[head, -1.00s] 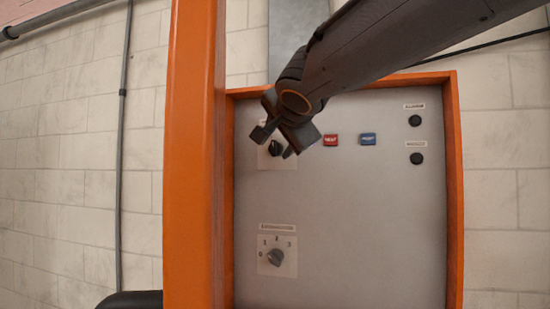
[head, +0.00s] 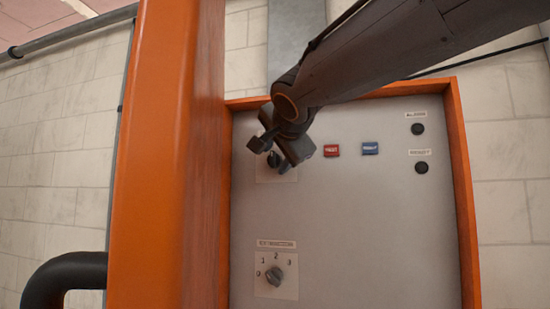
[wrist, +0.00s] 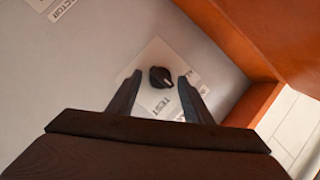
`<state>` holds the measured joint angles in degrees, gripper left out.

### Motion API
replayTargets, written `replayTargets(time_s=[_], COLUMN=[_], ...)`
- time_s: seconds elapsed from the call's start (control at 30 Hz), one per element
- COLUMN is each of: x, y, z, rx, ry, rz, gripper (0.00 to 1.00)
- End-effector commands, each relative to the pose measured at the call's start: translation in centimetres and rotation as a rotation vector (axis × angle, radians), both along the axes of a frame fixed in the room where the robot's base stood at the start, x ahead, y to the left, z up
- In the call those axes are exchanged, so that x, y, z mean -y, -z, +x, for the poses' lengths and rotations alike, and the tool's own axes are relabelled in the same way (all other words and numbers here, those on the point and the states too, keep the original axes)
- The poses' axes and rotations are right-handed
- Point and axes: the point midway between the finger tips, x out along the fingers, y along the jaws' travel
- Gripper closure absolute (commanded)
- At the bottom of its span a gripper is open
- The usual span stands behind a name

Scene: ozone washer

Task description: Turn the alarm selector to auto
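The selector with a black knob (head: 273,159) is at the upper left of the grey panel and is partly hidden by my gripper in the head view. A pale mark shows on the knob. My gripper (head: 276,153) is in front of this selector. In the wrist view the fingers of my gripper (wrist: 161,82) are open, one on each side of the knob, with visible gaps. Contact is not visible.
A red button (head: 331,151) and a blue button (head: 370,148) are right of my gripper. Two black round fittings (head: 418,129) are at the right. A numbered selector (head: 275,276) is below. An orange frame (head: 465,190) borders the panel, with a thick orange post (head: 165,170) at left.

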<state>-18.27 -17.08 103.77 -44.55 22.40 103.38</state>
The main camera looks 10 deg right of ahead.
Motion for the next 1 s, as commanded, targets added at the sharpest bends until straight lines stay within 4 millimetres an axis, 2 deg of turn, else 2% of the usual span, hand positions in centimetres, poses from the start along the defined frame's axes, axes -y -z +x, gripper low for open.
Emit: replayTargets(time_s=[0.03, 0.2, 1.0], x=[0.0, -0.08, -0.32], y=[0.0, 0.06, 0.31], z=[0.0, -0.01, 0.02], rx=[0.0, -0.001, -0.022], ry=[0.0, -0.001, -0.004], rz=[0.0, -0.001, -0.039], gripper=[0.63, 0.89, 0.89])
